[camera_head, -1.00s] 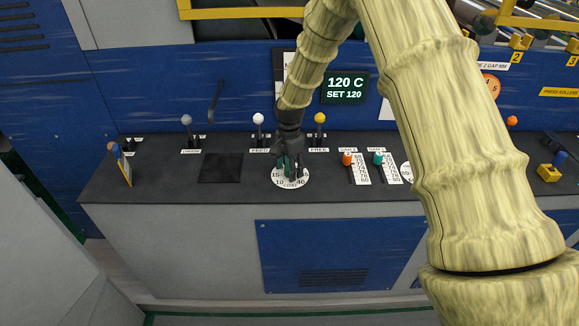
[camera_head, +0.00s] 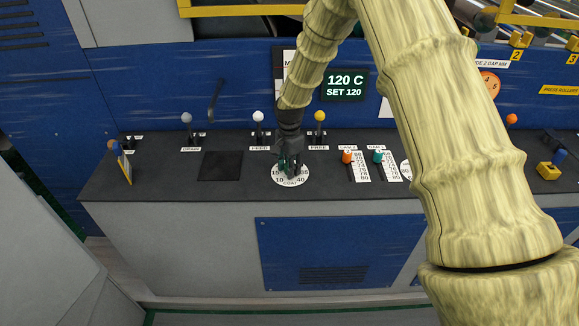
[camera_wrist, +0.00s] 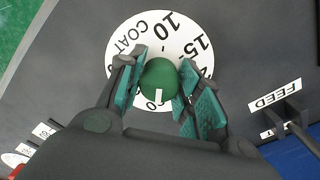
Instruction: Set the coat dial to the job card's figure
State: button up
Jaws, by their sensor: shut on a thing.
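The coat dial is a green knob (camera_wrist: 160,78) on a round white scale (camera_wrist: 125,50) marked COAT, with 10 and 15 readable in the wrist view. A white pointer mark on the knob faces the lower edge of that view, near a figure partly hidden by a finger. In the head view the scale (camera_head: 277,181) lies on the dark console, the knob hidden by my gripper (camera_head: 291,176). My gripper (camera_wrist: 158,85) points down, its green-padded fingers shut on both sides of the knob. I cannot make out a job card figure.
A display (camera_head: 345,87) reads 120 C, SET 120. A white-topped lever (camera_head: 258,117) and a yellow-topped lever (camera_head: 320,117) stand behind the dial. Orange (camera_head: 347,157) and green (camera_head: 378,156) sliders are to its right. A dark square (camera_head: 220,166) is to its left. My arm hides part of the console.

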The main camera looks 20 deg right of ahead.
jog(key=n, duration=0.4)
jog(key=shift+b, duration=0.4)
jog(key=n, duration=0.4)
jog(key=shift+d+n, duration=0.1)
jog(key=shift+n, duration=0.2)
jog(key=n, duration=0.4)
jog(key=shift+n+b, duration=0.3)
jog(key=shift+b, duration=0.05)
jog(key=shift+d+n, duration=0.1)
jog(key=shift+n, duration=1.9)
jog(key=shift+r, duration=0.1)
jog(key=o, duration=1)
